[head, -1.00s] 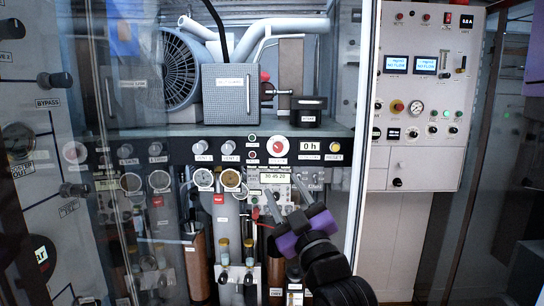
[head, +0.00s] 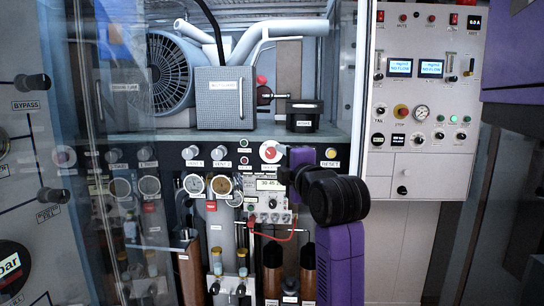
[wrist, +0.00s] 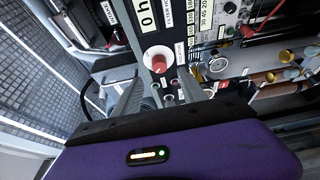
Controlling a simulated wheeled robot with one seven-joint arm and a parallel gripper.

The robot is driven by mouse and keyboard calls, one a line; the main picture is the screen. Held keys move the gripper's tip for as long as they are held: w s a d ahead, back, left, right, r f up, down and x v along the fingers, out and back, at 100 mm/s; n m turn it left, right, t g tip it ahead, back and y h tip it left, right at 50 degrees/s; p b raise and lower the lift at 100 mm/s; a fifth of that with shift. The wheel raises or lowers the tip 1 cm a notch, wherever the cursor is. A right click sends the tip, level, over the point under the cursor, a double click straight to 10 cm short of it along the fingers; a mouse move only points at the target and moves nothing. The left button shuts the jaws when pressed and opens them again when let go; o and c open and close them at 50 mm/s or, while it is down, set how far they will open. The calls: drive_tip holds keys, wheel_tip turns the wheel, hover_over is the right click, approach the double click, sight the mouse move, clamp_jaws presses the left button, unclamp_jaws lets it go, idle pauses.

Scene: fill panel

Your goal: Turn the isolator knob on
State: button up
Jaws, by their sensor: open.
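The red knob on a round white plate (head: 270,152) sits on the dark control strip, left of the yellow button. In the head view my gripper (head: 286,175) is just right of and below the knob, partly hidden by my purple and black wrist. The gripper is open and empty.
A meter with a red cable (head: 270,217) hangs below. A grey box (head: 225,98) stands on the shelf above. A glass door frame (head: 360,110) stands close on the right.

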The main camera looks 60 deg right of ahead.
sight(272, 155)
drive_tip(key=p+x, duration=0.1)
drive_tip(key=x, duration=0.6)
drive_tip(key=shift+w+d, duration=0.15)
drive_tip(key=shift+d, duration=0.05)
clamp_jaws()
